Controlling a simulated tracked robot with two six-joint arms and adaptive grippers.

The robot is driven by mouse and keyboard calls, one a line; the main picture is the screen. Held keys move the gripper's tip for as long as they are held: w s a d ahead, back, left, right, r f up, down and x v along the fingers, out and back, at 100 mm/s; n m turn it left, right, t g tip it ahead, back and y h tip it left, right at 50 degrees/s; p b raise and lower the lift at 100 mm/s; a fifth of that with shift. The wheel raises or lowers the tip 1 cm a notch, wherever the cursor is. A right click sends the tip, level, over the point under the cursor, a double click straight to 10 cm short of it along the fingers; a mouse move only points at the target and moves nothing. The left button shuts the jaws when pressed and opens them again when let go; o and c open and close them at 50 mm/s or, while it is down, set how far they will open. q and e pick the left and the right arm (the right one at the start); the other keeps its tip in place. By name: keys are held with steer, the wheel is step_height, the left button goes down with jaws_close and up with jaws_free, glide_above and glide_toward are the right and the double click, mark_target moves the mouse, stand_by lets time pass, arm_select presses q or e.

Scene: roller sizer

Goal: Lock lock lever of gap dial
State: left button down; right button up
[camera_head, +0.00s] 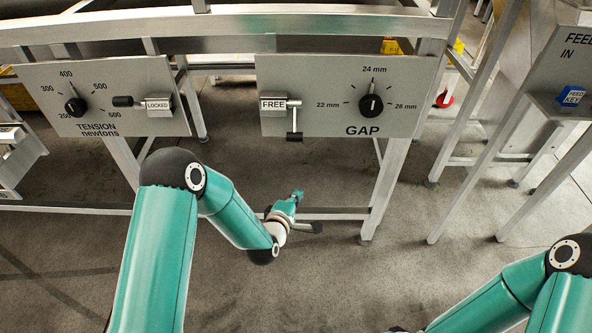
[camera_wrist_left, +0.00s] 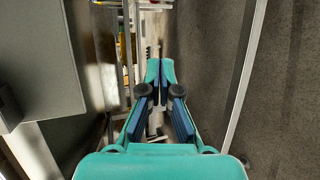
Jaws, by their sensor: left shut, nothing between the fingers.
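The gap panel (camera_head: 335,70) is a grey plate on the frame, with a black gap dial (camera_head: 370,105) whose white mark points up toward 24 mm. Left of the dial is the lock lever (camera_head: 294,122), hanging straight down below a block labelled FREE (camera_head: 273,105); its tip is a black grip (camera_head: 294,137). My left gripper (camera_head: 298,195) is below the lever and apart from it. In the left wrist view its fingers (camera_wrist_left: 160,64) are together with nothing between them. My right arm shows at the lower right, but its gripper is not visible.
The tension panel (camera_head: 105,95) is at the left, its lever (camera_head: 125,101) lying sideways beside a block labelled LOCKED. A feed panel (camera_head: 565,85) with a blue key (camera_head: 572,96) is at the far right. Metal frame legs (camera_head: 385,190) stand below the gap panel. Open floor lies in front.

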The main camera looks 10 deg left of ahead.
arm_select(q)
steer(key=w+n+t+y+b, duration=0.2)
steer(key=w+n+t+b, duration=0.5)
steer(key=b, duration=0.3)
steer(key=s+a+r+n+t+y+b, duration=0.1)
steer(key=s+r+n+t+y+b, duration=0.2)
steer(key=r+n+t+y+b, duration=0.3)
steer(key=n+b, duration=0.4)
steer(key=n, duration=0.4)
steer(key=shift+s+y, duration=0.25)
steer(key=shift+y, duration=0.05)
arm_select(e)
step_height(320, 180, down, 23)
